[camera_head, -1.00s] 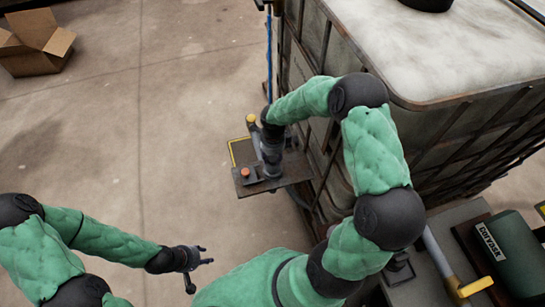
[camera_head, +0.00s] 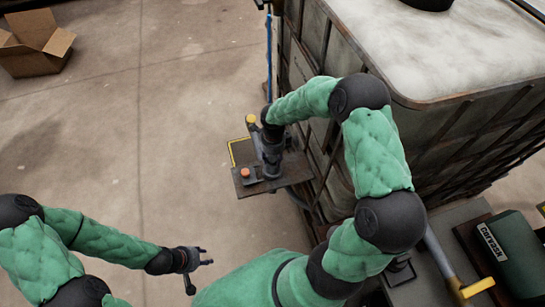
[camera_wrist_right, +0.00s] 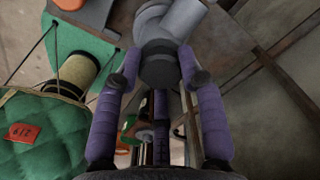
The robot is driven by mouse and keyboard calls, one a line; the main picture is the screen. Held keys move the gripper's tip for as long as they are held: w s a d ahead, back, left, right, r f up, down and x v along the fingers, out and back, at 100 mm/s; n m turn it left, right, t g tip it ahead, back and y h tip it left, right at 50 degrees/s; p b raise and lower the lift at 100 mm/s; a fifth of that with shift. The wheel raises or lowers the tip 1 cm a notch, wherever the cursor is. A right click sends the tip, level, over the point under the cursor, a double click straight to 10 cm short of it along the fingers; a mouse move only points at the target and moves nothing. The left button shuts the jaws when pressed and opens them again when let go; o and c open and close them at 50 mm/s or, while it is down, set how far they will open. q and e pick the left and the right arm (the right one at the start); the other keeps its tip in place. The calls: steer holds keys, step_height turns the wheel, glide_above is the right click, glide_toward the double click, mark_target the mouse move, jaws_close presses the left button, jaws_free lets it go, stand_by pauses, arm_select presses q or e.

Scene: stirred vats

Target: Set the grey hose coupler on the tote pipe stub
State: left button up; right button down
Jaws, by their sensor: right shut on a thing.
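My right gripper (camera_head: 271,150) is at the side of the caged tote (camera_head: 330,150), above a small dark plate (camera_head: 270,184). In the right wrist view its purple-padded fingers (camera_wrist_right: 160,78) are closed on a grey cylindrical piece, which I take as the grey hose coupler (camera_wrist_right: 160,62). A lighter grey pipe-like part (camera_wrist_right: 178,22) shows just beyond the coupler. I cannot tell whether the two are seated together, and I cannot pick out the tote pipe stub for certain. My left gripper (camera_head: 203,271) is open and empty over the floor, at lower left.
An orange knob (camera_head: 245,172) sits on the plate, and a yellow-topped part (camera_head: 251,119) stands behind it. A blue pole (camera_head: 269,60) rises beside the tote. A green machine (camera_head: 507,245) is at lower right. A cardboard box (camera_head: 38,45) lies far left; the floor between is clear.

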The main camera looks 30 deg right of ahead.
steer(key=shift+f+b, duration=0.6)
steer(key=shift+b, duration=0.05)
steer(key=c, duration=1)
jaws_free()
steer(key=shift+c, duration=0.2)
steer(key=shift+r, duration=0.15)
step_height(320, 180, up, 11)
steer(key=p, duration=0.6)
steer(key=shift+s, duration=0.1)
